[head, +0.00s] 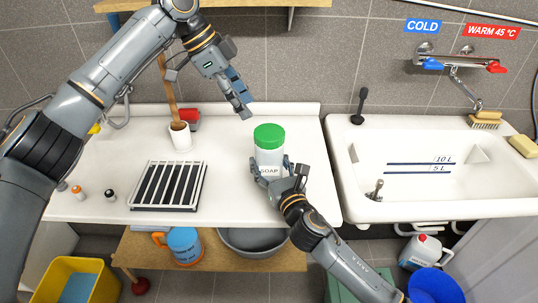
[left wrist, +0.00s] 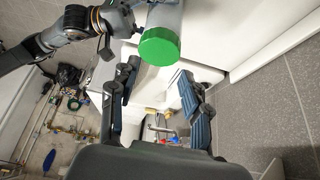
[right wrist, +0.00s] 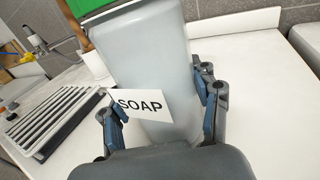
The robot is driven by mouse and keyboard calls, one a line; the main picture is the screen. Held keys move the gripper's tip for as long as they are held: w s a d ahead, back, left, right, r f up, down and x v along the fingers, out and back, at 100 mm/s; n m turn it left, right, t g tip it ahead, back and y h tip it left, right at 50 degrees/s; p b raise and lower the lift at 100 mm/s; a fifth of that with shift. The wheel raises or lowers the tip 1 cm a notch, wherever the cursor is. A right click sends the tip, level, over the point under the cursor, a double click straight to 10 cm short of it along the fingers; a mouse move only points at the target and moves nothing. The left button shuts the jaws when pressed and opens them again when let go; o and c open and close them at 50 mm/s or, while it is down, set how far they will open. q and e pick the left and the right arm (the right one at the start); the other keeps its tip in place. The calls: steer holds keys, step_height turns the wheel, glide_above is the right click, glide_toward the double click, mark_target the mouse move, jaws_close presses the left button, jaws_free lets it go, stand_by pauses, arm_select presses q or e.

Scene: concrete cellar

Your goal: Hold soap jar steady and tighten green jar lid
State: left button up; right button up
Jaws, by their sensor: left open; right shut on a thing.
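The soap jar (head: 269,158) is a pale grey, see-through jar with a white SOAP label, standing upright on the white counter. Its green lid (head: 269,134) sits on top. My right gripper (head: 270,174) is shut around the lower part of the jar; in the right wrist view its pads (right wrist: 162,118) press on both sides of the jar (right wrist: 150,65). My left gripper (head: 243,108) is open and empty, above and to the left of the lid. In the left wrist view the lid (left wrist: 159,46) lies beyond the open fingers (left wrist: 158,95), apart from them.
A black-slatted rack (head: 168,186) and a white cup (head: 180,138) holding a brown stick stand left of the jar. Small bottles stand at the counter's left end. A white sink (head: 430,180) with taps is at right. A wooden shelf is above.

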arm_select(q)
steer(key=o, duration=0.3)
steer(key=shift+s+d+r+m, duration=0.15)
steer(key=shift+d+m, duration=0.1)
steer(key=shift+m, duration=0.15)
steer(key=o, duration=0.4)
steer(key=shift+s+d+r+m+y, duration=0.15)
steer(key=shift+d+m+y, duration=0.2)
steer(key=shift+m, duration=0.35)
steer(key=m+t+y, duration=0.3)
steer(key=m+y, duration=0.2)
steer(key=m, duration=1)
glide_toward(269, 132)
steer(key=x, duration=0.8)
steer(key=shift+f, duration=0.35)
steer(key=c, duration=1.3)
